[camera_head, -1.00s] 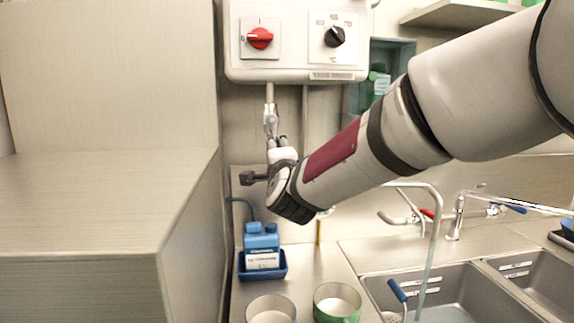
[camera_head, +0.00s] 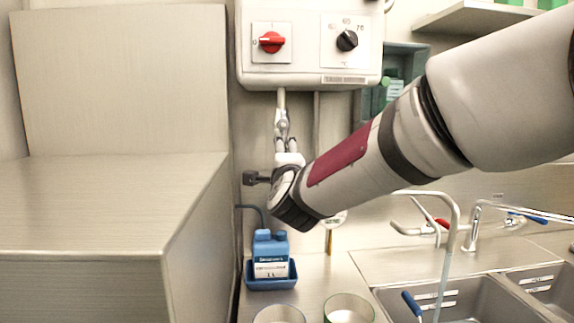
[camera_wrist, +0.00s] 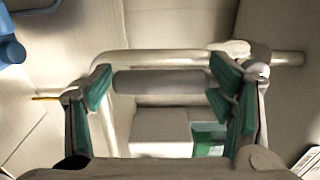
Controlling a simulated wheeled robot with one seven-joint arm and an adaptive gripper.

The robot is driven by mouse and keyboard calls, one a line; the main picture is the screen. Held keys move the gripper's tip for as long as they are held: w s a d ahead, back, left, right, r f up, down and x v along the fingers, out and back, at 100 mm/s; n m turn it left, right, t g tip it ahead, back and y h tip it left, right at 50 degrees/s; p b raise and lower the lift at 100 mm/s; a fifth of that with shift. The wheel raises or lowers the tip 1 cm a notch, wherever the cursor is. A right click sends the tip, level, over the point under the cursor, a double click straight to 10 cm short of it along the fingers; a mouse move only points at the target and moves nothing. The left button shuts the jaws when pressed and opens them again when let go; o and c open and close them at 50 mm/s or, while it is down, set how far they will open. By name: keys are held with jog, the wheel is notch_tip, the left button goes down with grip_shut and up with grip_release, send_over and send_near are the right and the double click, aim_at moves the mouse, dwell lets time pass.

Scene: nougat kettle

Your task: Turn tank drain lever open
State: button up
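I cannot make out a tank drain lever for certain in either view. In the head view my gripper (camera_head: 282,120) points upward, just below the white control box and in front of the wall pipe. In the wrist view its green-padded fingers (camera_wrist: 165,95) stand wide apart, with nothing clamped. A pale pipe (camera_wrist: 165,57) and a grey cylindrical piece (camera_wrist: 165,82) cross the space beyond or between them; I cannot tell whether they touch. In the head view a red handle (camera_head: 443,223) and a blue lever (camera_head: 527,217) are at the sink taps, apart from my gripper.
The control box (camera_head: 310,79) has a red knob (camera_head: 271,42) and a black knob (camera_head: 347,40). A blue bottle (camera_head: 270,255) stands in a blue tray (camera_head: 271,283). Cups stand at the front edge. A large pale block (camera_head: 110,205) fills the left. The sink (camera_head: 455,300) is right.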

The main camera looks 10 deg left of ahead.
jog(key=v, duration=1.2)
jog(key=shift+r, duration=0.1)
jog(key=s+d+f+n+g+h+p, duration=0.1)
jog(key=s+d+f+n+g, duration=0.3)
jog(key=s+d, duration=0.5)
jog(key=s+d+f+n+g+h+p, duration=0.1)
jog(key=s+d+f+n+g, duration=0.3)
jog(key=s+d, duration=0.6)
jog(key=s+d+f+n+g+h+p, duration=0.1)
jog(key=s+d+f+n+g+h, duration=0.2)
jog(key=s+d+n, duration=0.4)
jog(key=s+d+f+g, duration=0.1)
jog(key=s+d+g, duration=0.1)
jog(key=s+d, duration=0.1)
jog(key=shift+s+f, duration=0.4)
jog(key=shift+s, duration=0.2)
